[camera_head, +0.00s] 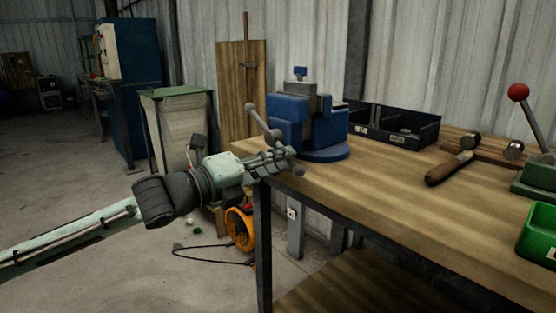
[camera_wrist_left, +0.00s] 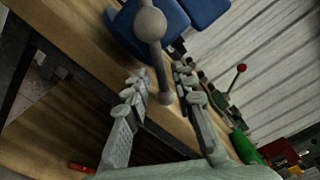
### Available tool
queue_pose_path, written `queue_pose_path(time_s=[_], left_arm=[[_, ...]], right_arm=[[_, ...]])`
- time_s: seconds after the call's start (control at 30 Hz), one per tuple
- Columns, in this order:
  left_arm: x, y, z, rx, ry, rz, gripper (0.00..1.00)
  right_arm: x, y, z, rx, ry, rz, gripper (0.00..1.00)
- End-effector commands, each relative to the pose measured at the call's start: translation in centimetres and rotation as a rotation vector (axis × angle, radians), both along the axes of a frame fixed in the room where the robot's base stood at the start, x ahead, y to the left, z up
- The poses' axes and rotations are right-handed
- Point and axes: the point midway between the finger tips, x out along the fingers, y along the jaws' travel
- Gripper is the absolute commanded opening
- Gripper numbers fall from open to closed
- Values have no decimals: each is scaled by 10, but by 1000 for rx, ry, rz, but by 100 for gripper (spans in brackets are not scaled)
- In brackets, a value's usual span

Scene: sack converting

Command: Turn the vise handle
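The blue vise (camera_head: 290,133) stands on the near left corner of the wooden workbench. Its handle (camera_head: 262,120) is a grey bar with ball ends, slanting down to the right across the vise's front. In the left wrist view the handle (camera_wrist_left: 158,60) runs down between the fingers, with a large ball at the vise. My left gripper (camera_head: 281,157) is at the handle's lower part, beside the bench edge. In the left wrist view its fingers (camera_wrist_left: 160,78) stand apart on either side of the bar, with gaps visible. My right gripper is not in view.
The workbench (camera_head: 390,188) carries a dark bin (camera_head: 395,128), a hammer (camera_head: 450,167), a red-knobbed lever (camera_head: 518,93) and a green bin (camera_head: 538,235). A green-topped cabinet (camera_head: 178,125) and an orange reel (camera_head: 240,228) stand on the floor to the left.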

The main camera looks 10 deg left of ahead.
Motion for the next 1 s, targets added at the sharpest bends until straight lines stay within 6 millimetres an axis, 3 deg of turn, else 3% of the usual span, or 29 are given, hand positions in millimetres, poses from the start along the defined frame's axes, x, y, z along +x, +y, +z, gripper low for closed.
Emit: queue_pose_path(time_s=[0.43, 0.8, 1.0], left_arm=[[-5, 6, 2, 1, -5, 3, 34], [-60, 48, -1, 4, 2, 3, 34], [-77, 61, 0, 4, 1, 1, 34]], right_arm=[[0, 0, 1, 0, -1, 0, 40], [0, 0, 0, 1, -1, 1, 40], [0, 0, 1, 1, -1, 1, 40]])
